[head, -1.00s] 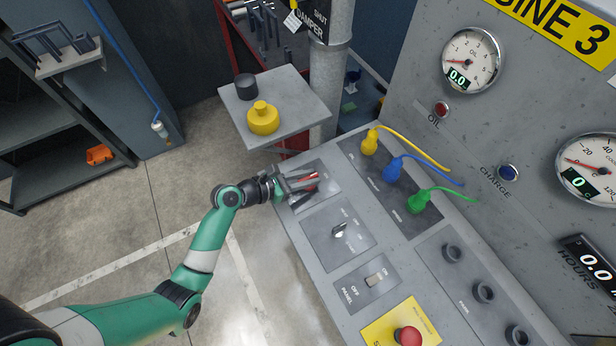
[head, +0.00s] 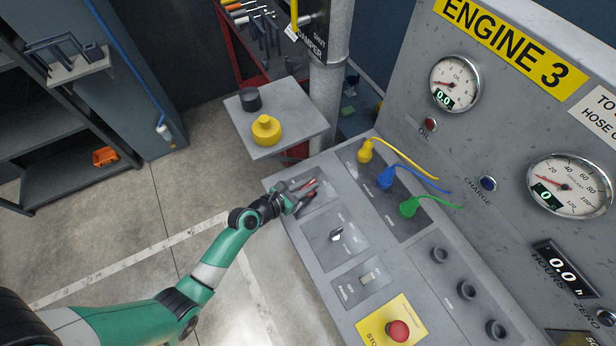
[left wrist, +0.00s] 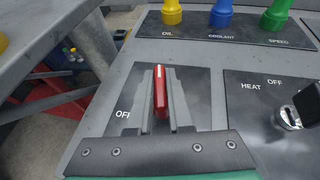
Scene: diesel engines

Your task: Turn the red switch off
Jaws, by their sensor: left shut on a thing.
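The red switch (left wrist: 160,92) is a narrow red lever on a dark plate at the far left end of the grey console, with the label OFF partly showing to its left in the left wrist view. My left gripper (left wrist: 161,100) has its two grey fingers on either side of the lever and is shut on it. In the head view my left gripper (head: 302,194) reaches over the same plate, and only a bit of red shows between its fingers. The lever's base is hidden by the gripper. My right gripper is not seen.
A key switch (head: 336,235), a small panel switch (head: 368,277) and a red stop button (head: 398,331) lie along the console. Yellow, blue and green plugs (head: 386,180) with cables stand behind. A grey side table (head: 290,130) holds a yellow piece.

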